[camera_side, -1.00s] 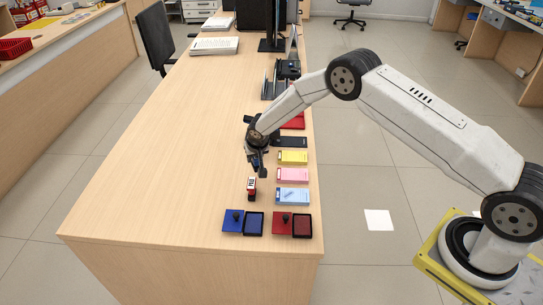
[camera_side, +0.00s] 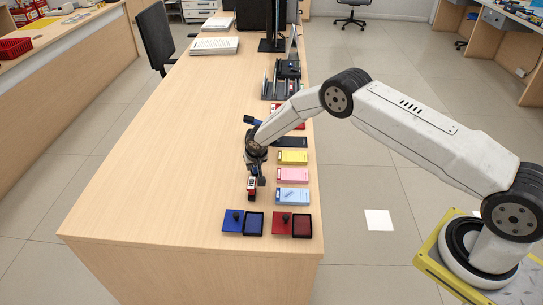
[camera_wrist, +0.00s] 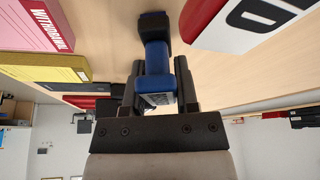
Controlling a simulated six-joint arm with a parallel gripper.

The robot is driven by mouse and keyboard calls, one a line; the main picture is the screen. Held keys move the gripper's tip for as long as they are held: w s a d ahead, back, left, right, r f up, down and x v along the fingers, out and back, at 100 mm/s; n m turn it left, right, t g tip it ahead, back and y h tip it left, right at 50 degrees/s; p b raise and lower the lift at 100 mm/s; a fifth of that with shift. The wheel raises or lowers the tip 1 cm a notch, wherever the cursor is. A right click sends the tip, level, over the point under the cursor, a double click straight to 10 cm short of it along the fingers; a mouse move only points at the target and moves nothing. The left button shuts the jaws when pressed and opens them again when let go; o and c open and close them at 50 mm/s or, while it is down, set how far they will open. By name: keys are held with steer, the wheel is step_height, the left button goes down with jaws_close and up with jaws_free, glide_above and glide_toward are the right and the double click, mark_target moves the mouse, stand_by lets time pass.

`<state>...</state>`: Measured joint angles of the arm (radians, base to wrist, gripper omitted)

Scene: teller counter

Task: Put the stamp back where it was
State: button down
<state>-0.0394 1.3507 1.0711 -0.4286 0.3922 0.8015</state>
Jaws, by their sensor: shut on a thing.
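My gripper (camera_side: 258,178) is shut on a blue stamp (camera_wrist: 158,80), which shows between the two dark fingers in the wrist view. In the side view the gripper points down low over the counter, beside a small red-and-white object (camera_side: 251,188). Only a little of the stamp shows there, and I cannot tell whether it touches the counter. The red-and-white object also shows large and close at the upper right of the wrist view (camera_wrist: 245,25). A blue ink pad (camera_side: 253,223) and a red ink pad (camera_side: 302,226) lie open near the counter's near end.
Light blue (camera_side: 292,196), pink (camera_side: 293,175) and yellow (camera_side: 292,158) slip pads line the counter's right edge, with a black one (camera_side: 291,142) behind. The counter (camera_side: 165,190) is clear to the left. A black file rack (camera_side: 270,90) stands farther back.

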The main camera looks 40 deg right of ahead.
steer(key=shift+c, duration=1.8)
jaws_free()
steer(key=shift+f, duration=0.1)
steer(key=shift+r, duration=0.2)
steer(key=v, duration=1.2)
